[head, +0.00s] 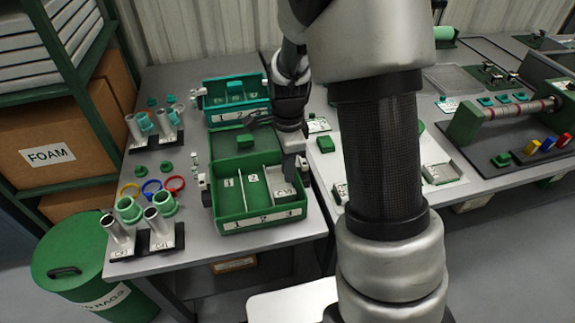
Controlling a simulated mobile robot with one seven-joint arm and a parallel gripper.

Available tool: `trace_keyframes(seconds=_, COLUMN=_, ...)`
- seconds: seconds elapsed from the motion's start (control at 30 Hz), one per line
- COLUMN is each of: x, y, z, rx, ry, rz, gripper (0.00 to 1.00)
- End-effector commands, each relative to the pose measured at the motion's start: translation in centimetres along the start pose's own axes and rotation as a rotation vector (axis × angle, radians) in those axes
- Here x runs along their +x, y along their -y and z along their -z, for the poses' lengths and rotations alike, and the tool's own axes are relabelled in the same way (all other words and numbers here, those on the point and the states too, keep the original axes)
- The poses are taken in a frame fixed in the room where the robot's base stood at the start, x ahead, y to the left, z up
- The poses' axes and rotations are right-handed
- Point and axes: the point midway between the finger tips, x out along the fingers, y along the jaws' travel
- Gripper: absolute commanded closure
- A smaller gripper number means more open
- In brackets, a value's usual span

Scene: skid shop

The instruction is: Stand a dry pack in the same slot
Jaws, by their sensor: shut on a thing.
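A green crate (262,221) with three slots numbered 1, 2 and 3 stands on the left bench. Slots 1 and 2 look empty, with their floor numbers showing. A pale piece (284,189) shows low in slot 3; I cannot tell whether it is a pack or only the label. My gripper (291,150) points down at the crate's back right corner, above slot 3's far end. It is shut on a small pale thing, probably a dry pack, mostly hidden by the fingers.
A teal crate (240,116) with numbered slots stands behind the green one, with a green lid (232,143) between them. My arm hides part of the right bench.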

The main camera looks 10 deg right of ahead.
Motion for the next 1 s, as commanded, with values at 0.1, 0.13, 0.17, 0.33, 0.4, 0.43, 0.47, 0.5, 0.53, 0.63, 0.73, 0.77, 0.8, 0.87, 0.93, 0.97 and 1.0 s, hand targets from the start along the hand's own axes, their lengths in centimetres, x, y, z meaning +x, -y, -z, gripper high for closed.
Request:
trace_keyframes(seconds=0.1, x=0.2, y=-0.1, z=0.0, rx=0.009, ry=0.0, rz=0.0, gripper=1.0)
trace_keyframes(seconds=0.13, x=0.3, y=-0.1, z=0.0, rx=0.01, ry=0.0, rz=0.0, gripper=1.0)
trace_keyframes(seconds=0.17, x=0.5, y=-0.1, z=0.0, rx=0.01, ry=0.0, rz=0.0, gripper=1.0)
trace_keyframes(seconds=0.33, x=1.6, y=-0.1, z=0.0, rx=0.009, ry=0.0, rz=-0.001, gripper=1.0)
trace_keyframes(seconds=0.4, x=2.2, y=-0.1, z=0.0, rx=0.008, ry=0.0, rz=-0.001, gripper=1.0)
trace_keyframes(seconds=0.43, x=2.5, y=-0.1, z=0.0, rx=0.008, ry=0.0, rz=-0.001, gripper=1.0)
trace_keyframes(seconds=0.47, x=2.8, y=-0.1, z=0.0, rx=0.008, ry=0.0, rz=-0.001, gripper=1.0)
trace_keyframes(seconds=0.5, x=3.2, y=-0.1, z=0.0, rx=0.008, ry=0.0, rz=-0.001, gripper=1.0)
trace_keyframes(seconds=0.53, x=3.5, y=-0.1, z=0.0, rx=0.009, ry=0.0, rz=-0.001, gripper=1.0)
trace_keyframes(seconds=0.63, x=4.5, y=-0.1, z=0.0, rx=0.009, ry=0.0, rz=-0.001, gripper=1.0)
trace_keyframes(seconds=0.73, x=5.4, y=-0.1, z=0.0, rx=0.008, ry=0.0, rz=-0.002, gripper=1.0)
trace_keyframes(seconds=0.77, x=5.7, y=-0.1, z=0.0, rx=0.008, ry=0.0, rz=-0.001, gripper=1.0)
trace_keyframes(seconds=0.8, x=6.1, y=-0.1, z=0.0, rx=0.007, ry=0.0, rz=-0.001, gripper=1.0)
trace_keyframes(seconds=0.87, x=6.8, y=-0.1, z=0.0, rx=0.007, ry=0.0, rz=-0.001, gripper=1.0)
trace_keyframes(seconds=0.93, x=7.5, y=-0.1, z=0.0, rx=0.006, ry=0.0, rz=-0.002, gripper=1.0)
trace_keyframes(seconds=0.97, x=7.8, y=-0.1, z=0.0, rx=0.006, ry=0.0, rz=-0.002, gripper=1.0)
trace_keyframes(seconds=1.0, x=8.2, y=-0.1, z=0.0, rx=0.007, ry=0.0, rz=-0.002, gripper=1.0)
